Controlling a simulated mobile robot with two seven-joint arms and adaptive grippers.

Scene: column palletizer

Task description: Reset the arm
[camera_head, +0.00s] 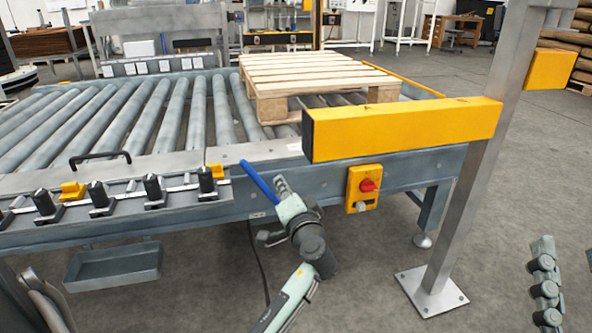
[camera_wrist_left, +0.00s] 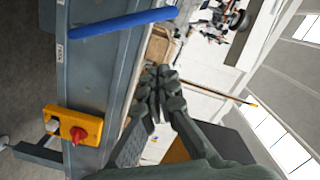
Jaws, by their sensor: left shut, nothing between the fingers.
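My left gripper (camera_head: 282,184) is in front of the side of the roller conveyor (camera_head: 240,204), with its arm coming up from the bottom of the head view. In the left wrist view the fingers of my left gripper (camera_wrist_left: 160,72) are together, with nothing between them. A blue bar (camera_head: 260,181) lies close to the gripper in the head view; it also crosses the top of the wrist view (camera_wrist_left: 120,22). Dark knobbly parts (camera_head: 545,285) at the right edge look like part of my right gripper; its fingertips cannot be made out.
A wooden pallet (camera_head: 310,72) rests on the rollers. A yellow beam (camera_head: 400,129) on a steel post (camera_head: 478,165) stands right of my left gripper. A yellow box with a red switch (camera_head: 363,188) sits on the conveyor side.

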